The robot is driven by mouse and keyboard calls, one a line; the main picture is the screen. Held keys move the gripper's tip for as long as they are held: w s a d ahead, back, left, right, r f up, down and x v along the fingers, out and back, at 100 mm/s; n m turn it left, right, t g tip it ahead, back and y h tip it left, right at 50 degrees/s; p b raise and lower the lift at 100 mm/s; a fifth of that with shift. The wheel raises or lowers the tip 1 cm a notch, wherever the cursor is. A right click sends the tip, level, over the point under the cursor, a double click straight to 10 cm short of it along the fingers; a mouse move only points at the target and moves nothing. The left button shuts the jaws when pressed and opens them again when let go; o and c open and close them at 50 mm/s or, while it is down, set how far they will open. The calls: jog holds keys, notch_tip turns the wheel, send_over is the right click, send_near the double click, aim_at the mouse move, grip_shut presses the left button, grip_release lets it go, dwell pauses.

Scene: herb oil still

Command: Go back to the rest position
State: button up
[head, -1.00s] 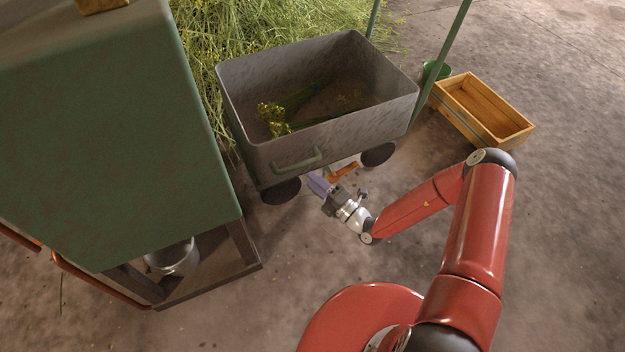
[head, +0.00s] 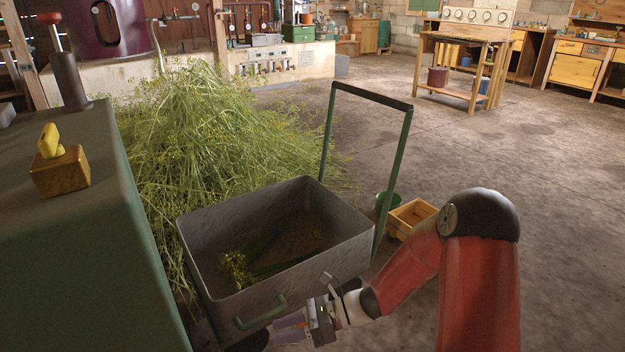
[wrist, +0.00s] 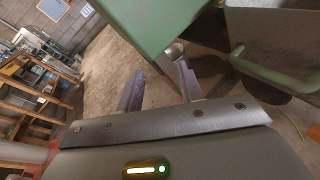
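My gripper (head: 288,331) is low at the front of the grey cart, by its green handle (head: 262,316), in the head view. In the wrist view its two flat fingers (wrist: 160,86) stand apart with nothing between them, and bare floor shows through the gap. My red arm reaches to it from the lower right.
The grey cart (head: 348,246) holds a few cut herb stalks (head: 238,268). A green cabinet (head: 80,250) stands close on the left. Behind are a herb heap (head: 205,140) and a wooden crate (head: 402,222). Open floor (head: 560,200) lies to the right.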

jog(key=s+d+r+n+t+h, duration=0.4)
jog(key=s+d+r+n+h, duration=0.3)
jog(key=d+r+n, duration=0.3)
jog(key=s+d+r+n+t+h+p, duration=0.1)
jog(key=s+d+r+n+t+h, duration=0.3)
jog(key=s+d+r+n+h, duration=0.4)
jog(key=d+r+n, duration=0.2)
jog(key=d+r, duration=0.1)
jog(key=r, duration=0.1)
jog(key=shift+d, duration=0.1)
dwell(0.8)
